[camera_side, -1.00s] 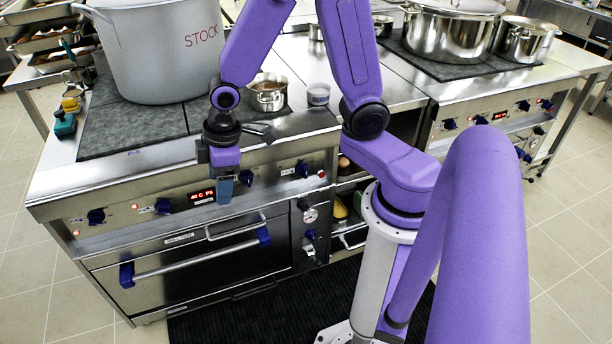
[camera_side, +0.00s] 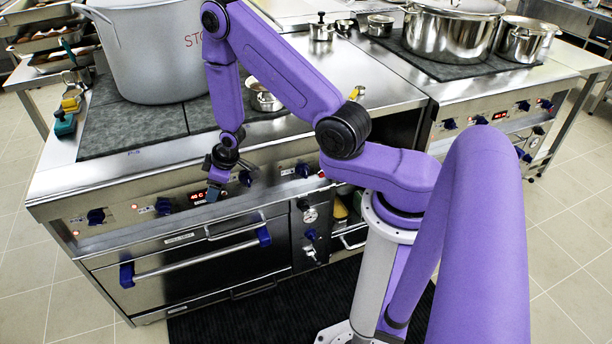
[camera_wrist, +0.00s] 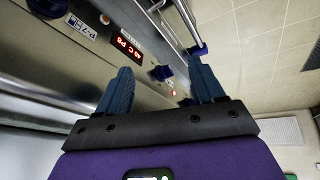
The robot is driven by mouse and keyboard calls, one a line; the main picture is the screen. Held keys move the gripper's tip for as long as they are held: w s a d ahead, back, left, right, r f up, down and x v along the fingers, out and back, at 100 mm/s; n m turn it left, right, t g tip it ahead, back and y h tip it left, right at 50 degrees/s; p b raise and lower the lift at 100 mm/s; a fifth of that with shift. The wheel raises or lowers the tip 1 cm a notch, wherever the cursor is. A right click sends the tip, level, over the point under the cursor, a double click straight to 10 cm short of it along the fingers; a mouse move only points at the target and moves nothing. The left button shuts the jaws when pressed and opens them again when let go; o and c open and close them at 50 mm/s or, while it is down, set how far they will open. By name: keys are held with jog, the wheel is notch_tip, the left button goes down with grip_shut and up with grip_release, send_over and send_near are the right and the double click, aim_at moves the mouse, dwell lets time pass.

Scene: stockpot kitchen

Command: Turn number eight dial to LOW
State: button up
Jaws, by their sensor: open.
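The stove's front panel (camera_side: 130,212) carries a row of blue dials and a red display (camera_side: 198,196). My gripper (camera_wrist: 160,78) is open and empty, pointing at the panel. In the side view my gripper (camera_side: 214,192) is in front of the panel near the display, apparently apart from the dial.
An oven door handle (camera_side: 195,262) with blue ends runs below the panel. Another blue dial (camera_side: 302,170) is to the right. A large stockpot (camera_side: 150,55) and a small pan (camera_side: 264,102), partly hidden by my arm, stand on the stovetop.

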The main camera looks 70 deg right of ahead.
jog(key=s+d+f+m+t+h, duration=0.1)
jog(key=s+d+f+m+t, duration=0.15)
jog(key=s+d+f, duration=0.45)
jog(key=m+h, duration=0.2)
jog(key=h, duration=1)
send_near(306, 175)
jog(key=shift+t, duration=0.35)
jog(key=shift+x, duration=4.85)
jog(key=shift+s+d+f, duration=0.1)
jog(key=shift+s+f, duration=0.05)
jog(key=c, duration=1)
jog(key=shift+c, duration=0.2)
